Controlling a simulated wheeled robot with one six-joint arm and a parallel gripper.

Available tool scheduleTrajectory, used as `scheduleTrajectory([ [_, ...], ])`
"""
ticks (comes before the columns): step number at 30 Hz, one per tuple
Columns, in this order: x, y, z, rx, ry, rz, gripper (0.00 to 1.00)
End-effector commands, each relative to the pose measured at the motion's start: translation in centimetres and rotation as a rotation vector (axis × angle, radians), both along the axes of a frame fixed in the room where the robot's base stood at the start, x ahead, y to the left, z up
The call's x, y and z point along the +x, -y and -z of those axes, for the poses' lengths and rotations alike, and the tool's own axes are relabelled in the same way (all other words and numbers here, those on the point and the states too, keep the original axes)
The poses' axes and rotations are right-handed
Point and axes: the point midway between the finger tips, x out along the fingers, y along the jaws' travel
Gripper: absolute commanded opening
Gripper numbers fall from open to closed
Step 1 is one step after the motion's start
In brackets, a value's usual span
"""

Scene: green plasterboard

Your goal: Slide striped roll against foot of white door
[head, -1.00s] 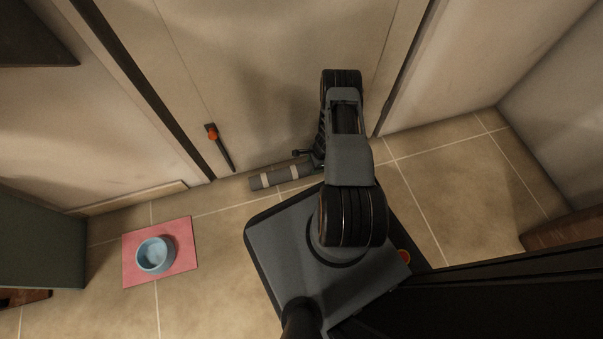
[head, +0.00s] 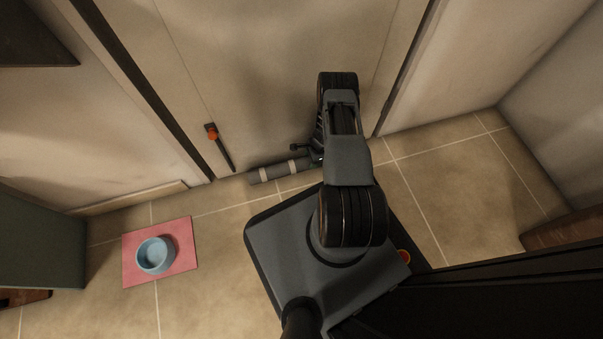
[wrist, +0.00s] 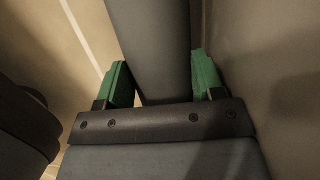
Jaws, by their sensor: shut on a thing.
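The striped roll (head: 277,171), grey with pale bands, lies on the floor along the foot of the white door (head: 270,80). Its far long side looks right at the door's bottom edge; I cannot tell whether it touches along its whole length. Its right part is hidden under my arm. My gripper (wrist: 158,78) is shut on the roll, with a green finger on each side of its grey body (wrist: 153,40) in the wrist view. In the head view my arm mostly covers the gripper.
A door handle with an orange part (head: 212,133) is on the door's left side. A pink mat (head: 185,262) with a blue bowl (head: 155,254) lies at left, clear of the roll. Tiled floor is free at right (head: 450,180).

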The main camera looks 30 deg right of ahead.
Motion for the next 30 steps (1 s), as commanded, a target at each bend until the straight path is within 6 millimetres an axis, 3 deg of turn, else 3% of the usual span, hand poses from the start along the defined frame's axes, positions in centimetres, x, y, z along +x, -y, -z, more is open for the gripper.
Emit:
scheduleTrajectory([
  [23, 0.51, 0.20, -0.08, -0.004, 0.006, 0.003, 0.19],
  [24, 0.52, 0.21, -0.09, -0.004, 0.007, 0.004, 0.65],
  [30, 0.56, 0.24, -0.10, -0.006, 0.008, 0.003, 0.84],
])
